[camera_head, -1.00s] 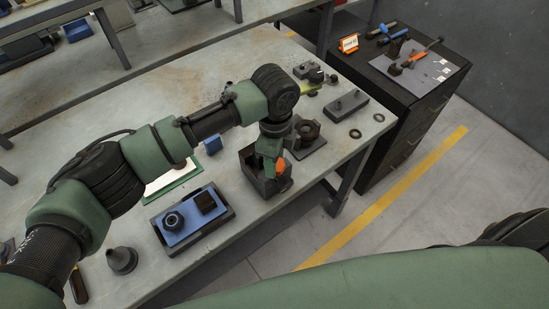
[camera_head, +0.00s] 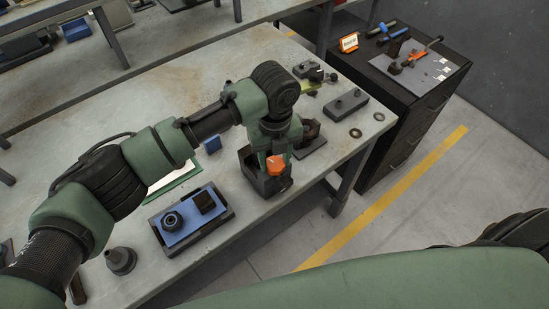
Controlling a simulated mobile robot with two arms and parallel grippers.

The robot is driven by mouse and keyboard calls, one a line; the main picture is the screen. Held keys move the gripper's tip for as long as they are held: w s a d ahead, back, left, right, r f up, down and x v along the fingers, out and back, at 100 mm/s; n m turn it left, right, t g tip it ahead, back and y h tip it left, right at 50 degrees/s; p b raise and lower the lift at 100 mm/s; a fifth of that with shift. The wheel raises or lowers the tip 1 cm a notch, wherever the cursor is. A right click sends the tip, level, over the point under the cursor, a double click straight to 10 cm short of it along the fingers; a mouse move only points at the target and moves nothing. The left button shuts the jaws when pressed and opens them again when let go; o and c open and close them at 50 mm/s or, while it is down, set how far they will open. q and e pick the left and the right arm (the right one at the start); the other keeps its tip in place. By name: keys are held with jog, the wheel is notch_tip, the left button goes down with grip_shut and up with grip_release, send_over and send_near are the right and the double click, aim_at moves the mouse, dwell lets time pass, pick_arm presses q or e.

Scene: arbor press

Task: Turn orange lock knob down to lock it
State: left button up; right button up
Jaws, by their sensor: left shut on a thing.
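The orange lock knob (camera_head: 276,164) is on the front of a dark block-shaped fixture (camera_head: 256,183) near the table's right front edge. My left gripper (camera_head: 272,155) reaches down over the fixture and is shut on the knob. The knob's broad orange face shows toward me. My right gripper is not in view.
A dark tray with a blue plate (camera_head: 180,238) sits left of the fixture, and a dark cone-shaped part (camera_head: 121,260) is further left. Behind are a grey block (camera_head: 346,103) and rings (camera_head: 355,132). A dark cabinet (camera_head: 400,85) stands right of the table (camera_head: 90,130).

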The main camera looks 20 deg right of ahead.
aim_at(275, 162)
pick_arm(q)
jog(key=shift+d+r+m, duration=0.15)
jog(key=shift+r+m, duration=0.05)
jog(key=shift+m, duration=1.4)
jog(key=o, duration=1)
jog(key=shift+o, duration=0.4)
notch_tip(275, 162, up, 7)
jog(key=b, duration=0.2)
jog(key=shift+f+b, duration=0.2)
jog(key=shift+b, duration=0.15)
jog(key=shift+r, duration=0.6)
jog(key=shift+s, duration=0.1)
